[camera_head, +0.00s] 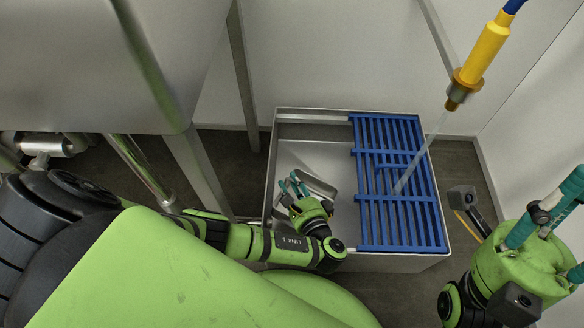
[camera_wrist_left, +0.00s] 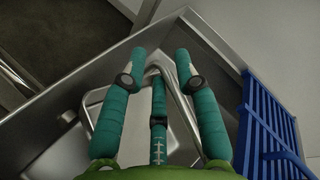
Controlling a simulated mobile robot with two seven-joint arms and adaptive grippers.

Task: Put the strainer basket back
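A shiny metal piece that looks like the strainer basket (camera_head: 318,184) sits low in the left, open part of the steel sink (camera_head: 335,150). Its bent metal rim or handle (camera_wrist_left: 188,88) shows between and beyond my fingers in the left wrist view. My left gripper (camera_head: 292,184) reaches down into the sink over it, teal fingers apart; the fingers also show in the wrist view (camera_wrist_left: 162,62). Whether they touch the metal I cannot tell. My right gripper (camera_head: 562,215) is at the right edge, outside the sink, fingers apart and partly cut off.
A blue slatted grate (camera_head: 397,215) covers the right part of the sink. A yellow spray nozzle (camera_head: 480,60) hangs above, with a thin stream falling onto the grate. A large steel tank (camera_head: 110,60) and its legs stand on the left. Walls close off the back and right.

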